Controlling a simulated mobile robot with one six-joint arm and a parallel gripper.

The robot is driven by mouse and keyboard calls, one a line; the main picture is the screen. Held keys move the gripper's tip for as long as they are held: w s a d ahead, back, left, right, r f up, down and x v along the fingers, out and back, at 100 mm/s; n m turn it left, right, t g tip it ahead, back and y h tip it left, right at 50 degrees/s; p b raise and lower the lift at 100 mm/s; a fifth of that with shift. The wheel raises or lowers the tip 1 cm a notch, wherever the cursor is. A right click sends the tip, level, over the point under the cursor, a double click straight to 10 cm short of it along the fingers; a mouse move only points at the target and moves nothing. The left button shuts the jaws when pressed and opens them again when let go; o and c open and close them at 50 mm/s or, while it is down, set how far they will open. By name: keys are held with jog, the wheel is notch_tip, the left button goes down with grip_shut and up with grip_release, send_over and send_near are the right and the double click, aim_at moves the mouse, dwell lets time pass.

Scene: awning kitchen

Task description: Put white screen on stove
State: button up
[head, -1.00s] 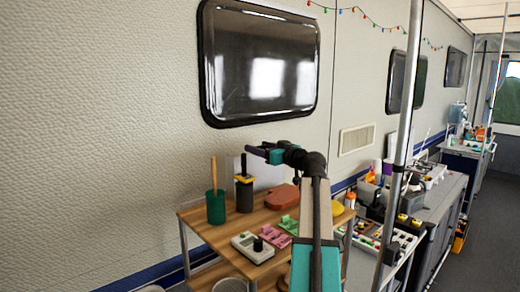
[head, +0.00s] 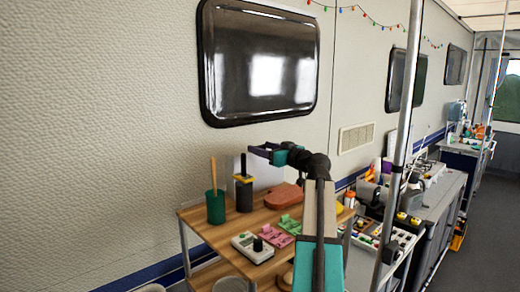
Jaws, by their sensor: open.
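A plain white upright panel (head: 268,172) stands at the back of the wooden table against the wall; it may be the white screen, but my arm and a dark container partly cover it. My gripper (head: 258,151) is open and empty, in front of the wall above the table's back edge and near the top of that panel. I cannot tell whether it touches the panel.
The wooden table (head: 205,225) holds a green cup (head: 215,208) with a stick, a dark container (head: 244,196), a red-brown block (head: 284,196), a white device (head: 253,247) and pink and green pieces. A metal pole (head: 398,150) stands between table and counter. Dark floor (head: 485,240) is free at right.

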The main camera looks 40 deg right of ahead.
jog(key=s+b, duration=0.4)
jog(key=s, duration=0.8)
jog(key=shift+a, duration=0.45)
jog(key=shift+o, duration=0.5)
